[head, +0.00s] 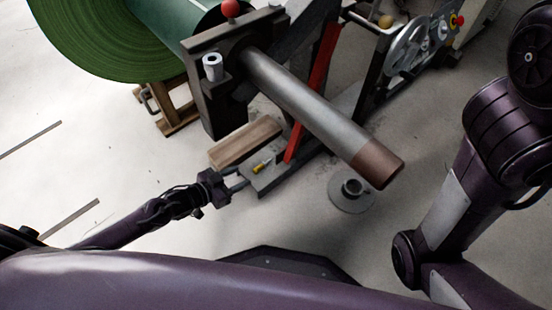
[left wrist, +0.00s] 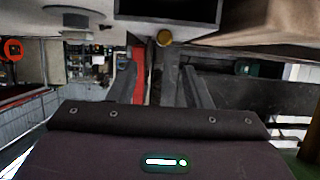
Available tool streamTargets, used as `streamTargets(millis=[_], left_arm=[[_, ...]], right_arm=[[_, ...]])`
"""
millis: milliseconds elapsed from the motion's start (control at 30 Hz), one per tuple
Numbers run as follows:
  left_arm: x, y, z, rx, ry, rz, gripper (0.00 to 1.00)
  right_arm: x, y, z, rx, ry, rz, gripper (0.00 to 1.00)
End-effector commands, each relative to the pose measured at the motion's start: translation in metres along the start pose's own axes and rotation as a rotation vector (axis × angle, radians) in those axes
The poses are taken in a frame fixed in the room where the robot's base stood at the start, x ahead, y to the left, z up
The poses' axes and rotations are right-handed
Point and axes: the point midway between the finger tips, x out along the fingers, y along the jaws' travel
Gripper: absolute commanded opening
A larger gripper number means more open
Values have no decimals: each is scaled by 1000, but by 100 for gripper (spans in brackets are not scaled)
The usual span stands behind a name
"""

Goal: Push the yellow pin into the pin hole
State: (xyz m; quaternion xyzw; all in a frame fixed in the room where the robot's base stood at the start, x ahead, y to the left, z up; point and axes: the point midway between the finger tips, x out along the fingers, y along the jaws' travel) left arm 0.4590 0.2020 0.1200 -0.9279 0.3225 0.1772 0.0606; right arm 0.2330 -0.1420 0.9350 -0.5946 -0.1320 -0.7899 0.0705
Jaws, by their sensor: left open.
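The yellow pin (head: 262,166) is small and lies at the dark foot of the stand, just right of a wooden block. In the left wrist view a yellow round end (left wrist: 165,37), which looks like the pin, shows ahead between the fingers. My left gripper (head: 241,180) is open and just left of the pin, apart from it as far as I can tell. In the left wrist view its two fingers (left wrist: 162,84) stand apart with nothing held. The pin hole cannot be made out. My right arm shows at the right, but its gripper is out of view.
A wooden block (head: 246,142) lies beside the pin. A red bar (head: 313,90) rises right of it. A long grey roller (head: 310,102) with a brown end overhangs the area. A round grey base (head: 351,196) stands on the floor. Pale floor at left is mostly clear.

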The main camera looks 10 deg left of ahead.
Motion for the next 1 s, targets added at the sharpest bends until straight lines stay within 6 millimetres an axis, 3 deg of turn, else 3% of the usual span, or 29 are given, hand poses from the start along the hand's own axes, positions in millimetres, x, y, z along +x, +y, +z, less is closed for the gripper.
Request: streamTargets(millis=[100, 367, 700, 1000], left_arm=[[2, -5, 12, -1, -22, -7, 45], [30, -5, 13, -1, -19, -6, 45], [70, -4, 15, -1, -17, -6, 45], [76, -4, 11, -1, -19, -6, 45]], right_arm=[[-3, -1, -4, -1, 7, 1, 0], [-19, -1, -10, -6, 10, 4, 0], [-55, -6, -20, -5, 10, 4, 0], [-56, -6, -20, -5, 10, 4, 0]])
